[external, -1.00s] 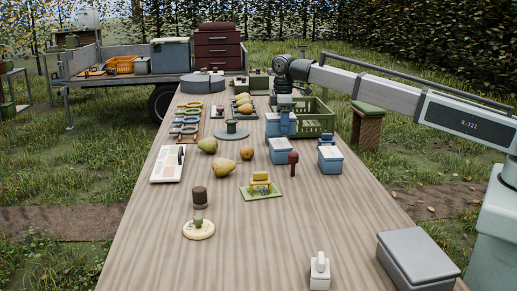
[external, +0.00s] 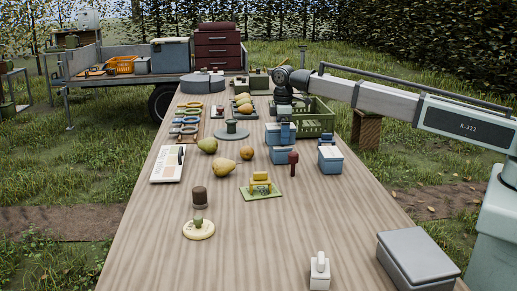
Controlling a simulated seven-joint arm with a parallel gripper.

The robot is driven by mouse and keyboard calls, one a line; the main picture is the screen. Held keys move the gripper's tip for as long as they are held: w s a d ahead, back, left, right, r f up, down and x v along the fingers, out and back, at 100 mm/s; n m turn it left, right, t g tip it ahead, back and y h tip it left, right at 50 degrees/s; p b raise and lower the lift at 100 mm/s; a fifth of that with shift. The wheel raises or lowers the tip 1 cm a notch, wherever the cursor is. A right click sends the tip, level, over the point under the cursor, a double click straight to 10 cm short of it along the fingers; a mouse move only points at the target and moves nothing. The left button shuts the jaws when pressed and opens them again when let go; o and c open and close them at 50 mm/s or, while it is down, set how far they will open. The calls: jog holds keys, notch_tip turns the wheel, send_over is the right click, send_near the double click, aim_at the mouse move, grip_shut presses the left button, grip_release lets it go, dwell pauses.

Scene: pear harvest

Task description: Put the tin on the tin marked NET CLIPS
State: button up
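Several blue tins stand on the right-hand part of the table in the external view. One tin (external: 273,139) is below my gripper (external: 286,117), close behind a front tin (external: 282,158) with a pale top. Another pale-topped tin (external: 330,166) stands to the right, with a further blue shape (external: 327,141) just behind it. The lettering is too small to read, so I cannot tell which tin is marked NET CLIPS. My gripper points down. Its fingertips are too small and dark to show whether they are open or touch the tin.
A dark red upright object (external: 293,163) stands between the front tins. A green crate (external: 316,119) is behind, near my arm. Pears (external: 224,166), a yellow stand on a green mat (external: 261,188) and a grey box (external: 417,259) are also on the table. The front middle is mostly clear.

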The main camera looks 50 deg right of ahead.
jog(key=shift+r, duration=0.1)
notch_tip(320, 180, up, 12)
dwell(0.7)
